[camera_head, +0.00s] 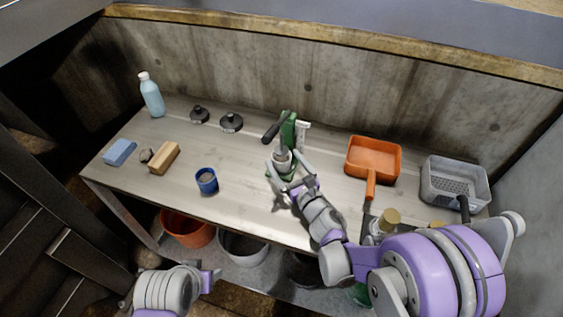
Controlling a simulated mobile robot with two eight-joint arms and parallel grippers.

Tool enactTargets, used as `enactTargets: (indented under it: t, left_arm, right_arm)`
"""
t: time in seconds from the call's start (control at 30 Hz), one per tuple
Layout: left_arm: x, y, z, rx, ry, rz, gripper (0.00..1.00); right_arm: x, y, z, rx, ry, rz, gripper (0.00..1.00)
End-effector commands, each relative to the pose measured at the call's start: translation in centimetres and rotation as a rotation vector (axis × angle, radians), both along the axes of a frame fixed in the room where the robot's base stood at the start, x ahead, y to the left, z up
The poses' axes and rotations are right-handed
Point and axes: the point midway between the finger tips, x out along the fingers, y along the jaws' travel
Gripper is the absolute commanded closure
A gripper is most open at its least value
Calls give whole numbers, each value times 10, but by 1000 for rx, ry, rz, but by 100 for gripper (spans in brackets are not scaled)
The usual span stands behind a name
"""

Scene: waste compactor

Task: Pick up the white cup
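A small whitish-grey cup (282,160) stands on the table at the foot of a green press (289,131) with a black lever handle. My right gripper (285,163) reaches in from the lower right. Its fingers are spread, one on each side of the cup; I cannot tell whether they touch it. The cup's lower part is partly hidden by the gripper. My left gripper (211,278) is low at the bottom left, below the table's front edge, and its fingers cannot be made out.
Buckets (188,228) stand below. A concrete wall closes the back.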

Motion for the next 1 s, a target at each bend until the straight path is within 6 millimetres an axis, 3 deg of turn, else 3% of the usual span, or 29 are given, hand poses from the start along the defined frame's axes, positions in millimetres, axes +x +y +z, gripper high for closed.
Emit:
enactTargets:
  t: [0.07,0.47,0.77,1.0]
  left_arm:
    - [0,0,0,0,0,0,43]
    - [0,0,0,0,0,0,43]
    - [0,0,0,0,0,0,43]
    - [0,0,6,0,-2,0,43]
  right_arm:
    - [0,0,0,0,0,0,16]
    - [0,0,0,0,0,-1,88]
    - [0,0,2,0,0,0,89]
    - [0,0,22,0,0,0,89]
